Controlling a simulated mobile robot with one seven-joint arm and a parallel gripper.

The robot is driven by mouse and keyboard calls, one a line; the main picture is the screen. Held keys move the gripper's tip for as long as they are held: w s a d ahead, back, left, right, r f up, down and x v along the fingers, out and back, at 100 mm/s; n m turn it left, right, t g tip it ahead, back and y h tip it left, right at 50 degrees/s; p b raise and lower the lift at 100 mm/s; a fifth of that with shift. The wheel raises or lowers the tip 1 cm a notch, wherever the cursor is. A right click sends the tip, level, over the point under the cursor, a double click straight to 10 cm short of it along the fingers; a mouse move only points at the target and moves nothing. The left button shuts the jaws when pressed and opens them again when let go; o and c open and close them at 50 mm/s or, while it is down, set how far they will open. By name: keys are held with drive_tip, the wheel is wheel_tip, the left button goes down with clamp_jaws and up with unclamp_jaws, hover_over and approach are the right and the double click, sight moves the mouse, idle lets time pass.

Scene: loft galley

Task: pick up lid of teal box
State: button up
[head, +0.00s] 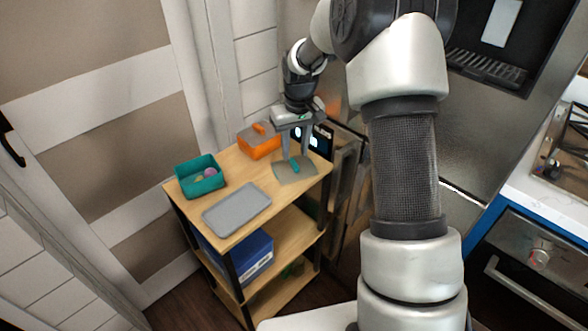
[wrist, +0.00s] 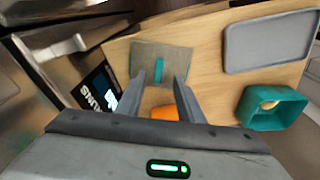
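The lid (head: 284,175) is a flat grey-brown square with a teal bar handle (head: 295,166). It lies on the right part of the wooden cart top, and also shows in the wrist view (wrist: 145,55). The open teal box (head: 200,186) stands at the cart's left with small round things in it; it is at the right in the wrist view (wrist: 276,122). My gripper (head: 295,157) is open and empty, pointing down over the lid. In the wrist view its fingertips (wrist: 160,77) appear either side of the handle; the exact height gap cannot be told.
A grey tray (head: 237,209) lies at the cart top's front. An orange box (head: 260,147) with a grey lid stands at the back, close behind my gripper. A blue bin (head: 250,257) is on the shelf below.

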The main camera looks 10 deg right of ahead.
sight(294, 163)
drive_tip(key=f, duration=0.2)
drive_tip(key=w+f+b, duration=0.1)
drive_tip(key=f, duration=0.2)
clamp_jaws()
